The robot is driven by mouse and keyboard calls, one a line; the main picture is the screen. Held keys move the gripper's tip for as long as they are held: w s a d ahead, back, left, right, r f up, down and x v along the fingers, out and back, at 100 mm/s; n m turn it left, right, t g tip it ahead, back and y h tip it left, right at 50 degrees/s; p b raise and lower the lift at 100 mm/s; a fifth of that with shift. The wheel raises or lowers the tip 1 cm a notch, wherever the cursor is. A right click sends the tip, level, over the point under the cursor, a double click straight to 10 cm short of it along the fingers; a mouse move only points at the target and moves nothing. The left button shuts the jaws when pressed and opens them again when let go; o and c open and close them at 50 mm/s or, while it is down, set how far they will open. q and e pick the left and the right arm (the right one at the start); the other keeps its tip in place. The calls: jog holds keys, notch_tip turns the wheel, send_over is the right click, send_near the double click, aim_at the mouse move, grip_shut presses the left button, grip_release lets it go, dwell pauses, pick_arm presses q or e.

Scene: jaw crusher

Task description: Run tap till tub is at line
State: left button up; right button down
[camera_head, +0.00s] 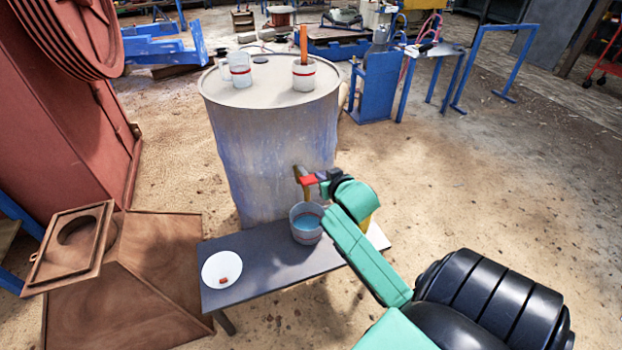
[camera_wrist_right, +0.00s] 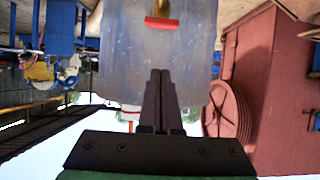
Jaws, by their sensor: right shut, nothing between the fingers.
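A brass tap (camera_head: 297,172) with a red handle (camera_head: 307,180) sticks out of the front of a large bluish-grey drum (camera_head: 265,140). The red handle also shows near the top of the right wrist view (camera_wrist_right: 163,23). A pale tub (camera_head: 293,228) stands on a dark bench under the tap with bluish water in it. I cannot tell whether water is running. My right gripper (camera_head: 320,178) is shut and empty, its tips close to the handle; contact is unclear. My left gripper is out of view.
A white mug (camera_head: 240,76) and a red-banded cup (camera_head: 304,82) stand on the drum. A brown wooden structure (camera_head: 165,265) is at left. The floor at right is open.

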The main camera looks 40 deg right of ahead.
jog(key=shift+w+r, duration=0.1)
jog(key=shift+r, duration=0.25)
jog(key=b, duration=0.1)
send_over(310, 182)
notch_tip(310, 182, down, 4)
jog(key=shift+d+f, duration=0.1)
jog(key=shift+d, duration=0.05)
notch_tip(310, 182, down, 4)
jog(key=shift+w+r, duration=0.1)
jog(key=shift+r, duration=0.1)
jog(key=shift+f+b, duration=0.3)
